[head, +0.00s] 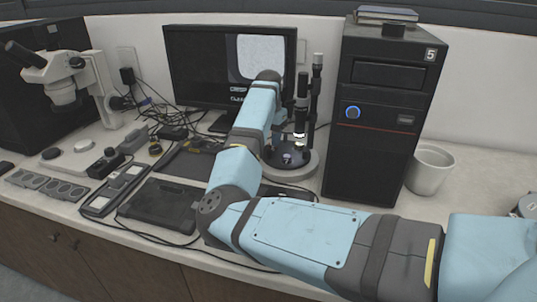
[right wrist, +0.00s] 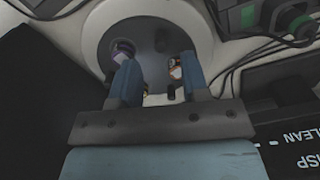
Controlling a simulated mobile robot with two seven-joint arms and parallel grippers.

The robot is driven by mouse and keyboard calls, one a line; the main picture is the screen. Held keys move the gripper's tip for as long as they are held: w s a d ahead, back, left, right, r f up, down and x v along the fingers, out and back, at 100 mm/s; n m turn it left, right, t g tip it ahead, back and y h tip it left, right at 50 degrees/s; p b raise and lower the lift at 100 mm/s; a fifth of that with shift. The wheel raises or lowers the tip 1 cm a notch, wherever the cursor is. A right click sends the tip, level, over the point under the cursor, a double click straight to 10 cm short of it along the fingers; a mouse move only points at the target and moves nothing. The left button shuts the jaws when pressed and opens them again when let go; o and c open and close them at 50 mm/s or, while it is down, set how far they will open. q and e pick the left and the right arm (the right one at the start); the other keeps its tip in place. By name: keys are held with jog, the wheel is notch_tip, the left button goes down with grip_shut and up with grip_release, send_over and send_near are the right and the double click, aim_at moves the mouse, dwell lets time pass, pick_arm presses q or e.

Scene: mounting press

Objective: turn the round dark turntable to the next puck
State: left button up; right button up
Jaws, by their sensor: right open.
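The round dark turntable (head: 288,157) sits on a pale round base (head: 308,168) under an upright black scope (head: 302,100), partly hidden by my right arm. In the right wrist view the turntable (right wrist: 152,35) lies just beyond my right gripper (right wrist: 159,66). A purple-rimmed puck (right wrist: 123,47) shows near the left fingertip. A pale and orange-brown puck (right wrist: 175,68) shows by the right fingertip. The right gripper is open, with its two blue fingers apart over the turntable's edge; whether they touch anything is unclear. My left gripper is out of view.
A monitor (head: 205,70) stands behind the turntable. A black computer tower (head: 375,135) stands close to its right, with a white bin (head: 429,168) beyond. A microscope (head: 65,80), cables and a dark case (head: 158,203) fill the left of the bench.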

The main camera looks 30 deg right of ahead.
aim_at(268, 151)
notch_tip(268, 151, down, 5)
jog(key=shift+f+b, duration=0.1)
jog(key=shift+b, duration=0.2)
grip_shut()
